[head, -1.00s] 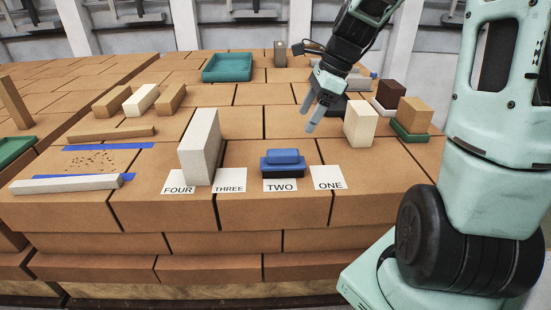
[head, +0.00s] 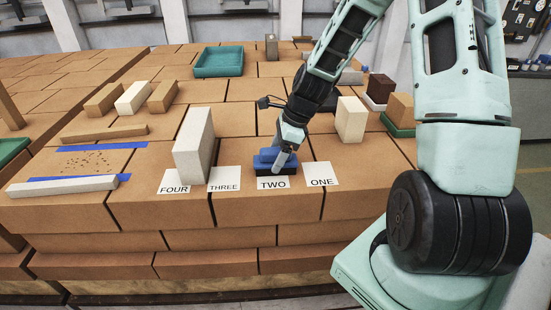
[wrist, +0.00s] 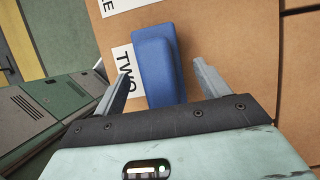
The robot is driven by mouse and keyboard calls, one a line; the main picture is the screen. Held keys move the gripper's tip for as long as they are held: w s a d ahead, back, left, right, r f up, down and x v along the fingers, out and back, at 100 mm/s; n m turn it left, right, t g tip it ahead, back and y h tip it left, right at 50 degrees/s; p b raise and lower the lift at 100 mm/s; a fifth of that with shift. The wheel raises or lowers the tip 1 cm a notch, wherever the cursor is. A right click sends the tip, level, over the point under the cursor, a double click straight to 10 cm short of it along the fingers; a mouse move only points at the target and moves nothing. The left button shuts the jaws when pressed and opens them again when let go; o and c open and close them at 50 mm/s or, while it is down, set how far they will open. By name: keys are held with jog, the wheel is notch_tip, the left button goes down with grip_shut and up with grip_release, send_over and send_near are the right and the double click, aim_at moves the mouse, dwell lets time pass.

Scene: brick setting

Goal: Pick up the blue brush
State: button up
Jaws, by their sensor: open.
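The blue brush (head: 264,162) lies on the brick surface just behind the card marked TWO (head: 273,183). It has a blue top over a dark base. My gripper (head: 282,164) is over the brush in the head view and hides part of it. In the wrist view the brush (wrist: 158,68) stands between my two open fingers, with a gap to each finger. The gripper (wrist: 164,85) is open, and the brush's near end is hidden by the gripper body. The TWO card (wrist: 123,68) lies beside the brush.
A tall pale block (head: 194,147) stands left of the brush, near the cards FOUR (head: 174,188) and THREE (head: 224,186). A cream block (head: 351,120) stands to the right, behind the card ONE (head: 321,181). A green tray (head: 219,72) is farther back. The front edge is close.

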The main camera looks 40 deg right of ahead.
aim_at(273, 149)
jog(key=shift+x, duration=1.35)
jog(key=c, duration=1.2)
jog(key=shift+o, duration=0.2)
jog(key=shift+r, duration=0.15)
notch_tip(273, 149, up, 10)
jog(key=shift+f+b, duration=0.1)
jog(key=shift+b, duration=0.75)
jog(key=shift+o, duration=1.4)
jog(key=shift+c, duration=0.4)
